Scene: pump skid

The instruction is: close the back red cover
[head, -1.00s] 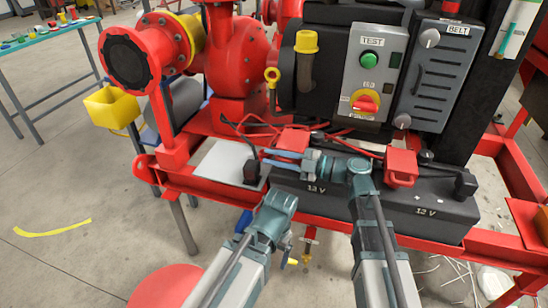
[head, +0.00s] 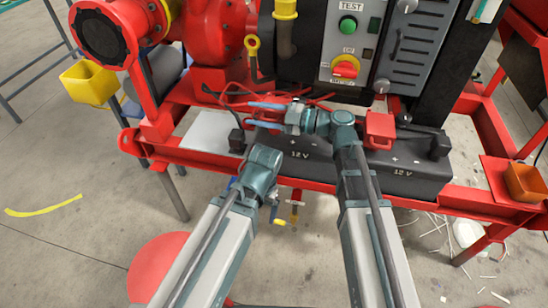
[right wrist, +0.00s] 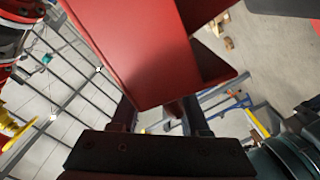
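Two red covers sit along the top of the black 12 V batteries (head: 335,160). The right-hand one (head: 380,128) stands raised and clear of my grippers. The left-hand one (head: 262,125) is mostly hidden behind my right gripper (head: 262,107), which reaches left with its fingers apart. In the right wrist view a large red plate (right wrist: 150,60) lies just ahead of the fingers (right wrist: 160,118); I cannot tell whether they touch it. My left arm ends at a wrist (head: 263,168) in front of the batteries; its fingers are hidden or too unclear to read.
The red skid frame (head: 430,198) runs in front of the batteries. A control panel (head: 352,45) with a red knob stands behind. Red cables (head: 225,93) lie behind my right gripper. A yellow box (head: 90,80) is at left and an orange bin (head: 525,182) at right.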

